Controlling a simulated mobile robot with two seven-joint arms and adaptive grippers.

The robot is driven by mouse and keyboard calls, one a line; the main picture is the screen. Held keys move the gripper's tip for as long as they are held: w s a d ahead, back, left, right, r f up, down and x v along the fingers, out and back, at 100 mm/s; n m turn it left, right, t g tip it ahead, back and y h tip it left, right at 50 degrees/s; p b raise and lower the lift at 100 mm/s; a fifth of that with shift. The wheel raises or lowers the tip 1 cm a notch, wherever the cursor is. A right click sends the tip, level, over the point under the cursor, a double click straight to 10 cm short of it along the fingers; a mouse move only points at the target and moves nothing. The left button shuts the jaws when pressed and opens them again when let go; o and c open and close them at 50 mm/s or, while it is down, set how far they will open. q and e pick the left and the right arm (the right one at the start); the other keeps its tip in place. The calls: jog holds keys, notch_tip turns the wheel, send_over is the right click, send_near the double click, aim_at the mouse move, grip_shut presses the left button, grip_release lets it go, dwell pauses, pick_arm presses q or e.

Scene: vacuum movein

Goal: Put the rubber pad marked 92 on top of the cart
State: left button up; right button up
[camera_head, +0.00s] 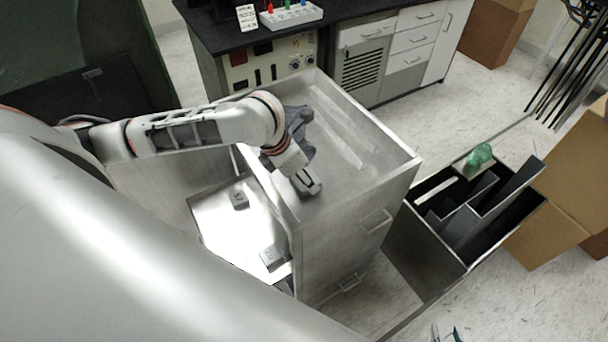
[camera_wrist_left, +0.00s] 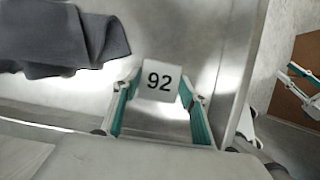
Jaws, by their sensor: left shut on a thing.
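The light grey rubber pad marked 92 (camera_wrist_left: 158,81) is between the teal fingers of my left gripper (camera_wrist_left: 158,108), its number facing the wrist camera. In the head view my left gripper (camera_head: 307,186) is over the near left part of the metal cart's top (camera_head: 345,165), close to its rim. I cannot tell whether the pad touches the top. My right gripper (camera_head: 444,334) shows only its fingertips at the bottom edge of the head view, apart and empty. It also shows in the left wrist view (camera_wrist_left: 302,90).
A dark grey cloth (camera_head: 299,122) lies on the cart top behind my left wrist. Two other grey pads (camera_head: 239,199) (camera_head: 271,257) lie on a bright lower surface left of the cart. An open black bin (camera_head: 455,262) stands at right, cardboard boxes (camera_head: 570,190) beyond.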

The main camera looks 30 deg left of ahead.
pick_arm(q)
jog(key=shift+f, duration=0.1)
jog(key=o, duration=1.1)
jog(key=v, duration=1.2)
jog(key=shift+a, duration=0.1)
